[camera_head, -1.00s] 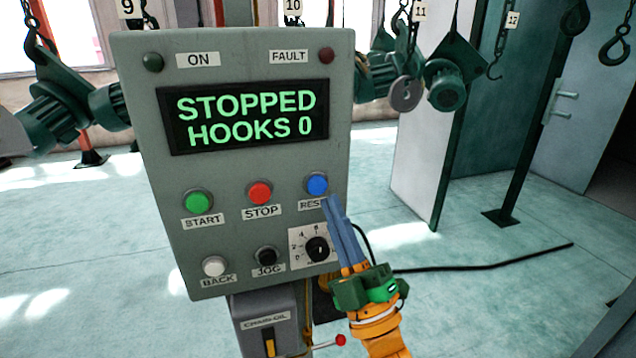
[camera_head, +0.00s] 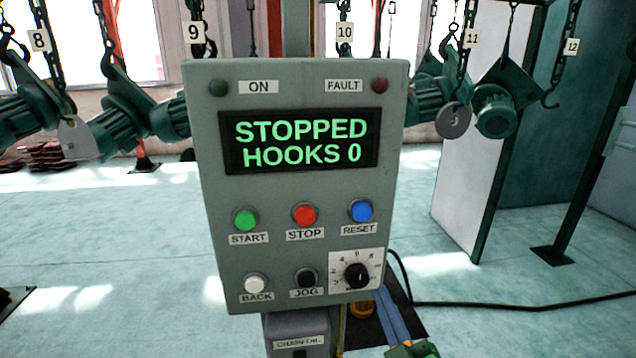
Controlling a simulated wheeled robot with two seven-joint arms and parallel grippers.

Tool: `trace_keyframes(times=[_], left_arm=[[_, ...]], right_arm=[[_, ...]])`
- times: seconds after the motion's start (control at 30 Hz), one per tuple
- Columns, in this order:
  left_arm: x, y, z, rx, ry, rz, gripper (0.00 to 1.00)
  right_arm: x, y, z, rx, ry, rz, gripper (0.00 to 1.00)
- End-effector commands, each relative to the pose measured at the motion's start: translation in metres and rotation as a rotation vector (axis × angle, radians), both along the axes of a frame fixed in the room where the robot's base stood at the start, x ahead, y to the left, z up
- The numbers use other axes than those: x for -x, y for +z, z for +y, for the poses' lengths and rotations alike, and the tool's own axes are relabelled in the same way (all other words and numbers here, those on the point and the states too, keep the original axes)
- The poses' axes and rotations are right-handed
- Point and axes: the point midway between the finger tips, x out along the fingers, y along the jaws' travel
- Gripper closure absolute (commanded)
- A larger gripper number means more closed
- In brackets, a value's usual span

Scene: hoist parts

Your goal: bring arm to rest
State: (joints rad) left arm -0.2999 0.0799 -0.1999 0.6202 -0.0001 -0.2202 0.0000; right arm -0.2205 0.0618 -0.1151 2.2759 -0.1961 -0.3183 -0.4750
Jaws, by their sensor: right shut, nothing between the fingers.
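My right gripper (camera_head: 391,312) is at the bottom of the head view, just below and right of the control box (camera_head: 215,200). Its blue fingers are shut and empty, apart from the buttons. Only its fingers and part of its green body (camera_head: 412,350) show; the rest is cut off by the lower edge. The control box display (camera_head: 305,142) reads STOPPED, HOOKS 0. The blue RESET button (camera_head: 361,211), red STOP button (camera_head: 304,215) and green START button (camera_head: 245,220) are all uncovered. My left gripper is not in view.
A grey chain-oil box (camera_head: 297,326) sits under the control box. Green motor hoists (camera_head: 497,108) hang on chains behind it, with numbered tags. A black cable (camera_head: 510,306) runs over the floor at the right. A dark post (camera_head: 590,170) stands at the right. Open floor lies left.

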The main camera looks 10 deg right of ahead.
Motion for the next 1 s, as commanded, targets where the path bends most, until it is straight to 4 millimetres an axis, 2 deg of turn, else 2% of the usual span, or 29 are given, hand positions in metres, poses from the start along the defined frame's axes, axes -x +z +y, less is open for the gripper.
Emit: trace_keyframes(times=[0.03, 0.1, 0.2, 0.33, 0.5, 0.53, 0.67, 0.8, 0.87, 0.97, 1.0], left_arm=[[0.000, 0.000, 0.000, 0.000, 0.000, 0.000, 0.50], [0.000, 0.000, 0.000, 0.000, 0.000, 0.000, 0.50], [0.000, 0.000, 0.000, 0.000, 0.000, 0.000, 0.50], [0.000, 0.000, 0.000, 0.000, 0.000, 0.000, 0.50], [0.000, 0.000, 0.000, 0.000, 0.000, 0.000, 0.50], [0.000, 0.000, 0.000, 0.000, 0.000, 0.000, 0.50], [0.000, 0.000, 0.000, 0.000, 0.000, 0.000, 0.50], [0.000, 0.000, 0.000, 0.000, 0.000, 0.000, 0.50], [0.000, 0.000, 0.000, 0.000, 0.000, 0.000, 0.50], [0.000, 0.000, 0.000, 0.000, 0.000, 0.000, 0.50], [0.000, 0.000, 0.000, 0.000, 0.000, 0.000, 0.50]], right_arm=[[0.007, -0.042, -0.005, -0.071, -0.012, 0.190, 1.00], [0.027, -0.098, -0.009, -0.172, -0.044, 0.451, 1.00], [0.066, -0.156, -0.012, -0.275, -0.103, 0.748, 1.00], [0.125, -0.206, -0.014, -0.369, -0.192, 1.062, 1.00], [0.208, -0.241, -0.015, -0.443, -0.329, 1.410, 1.00], [0.212, -0.250, -0.015, -0.446, -0.343, 1.439, 1.00], [0.206, -0.301, -0.014, -0.437, -0.346, 1.463, 1.00], [0.212, -0.358, -0.013, -0.425, -0.351, 1.496, 1.00], [0.220, -0.384, -0.014, -0.419, -0.352, 1.512, 1.00], [0.244, -0.432, -0.017, -0.406, -0.360, 1.546, 1.00], [0.258, -0.450, -0.019, -0.399, -0.362, 1.562, 1.00]])
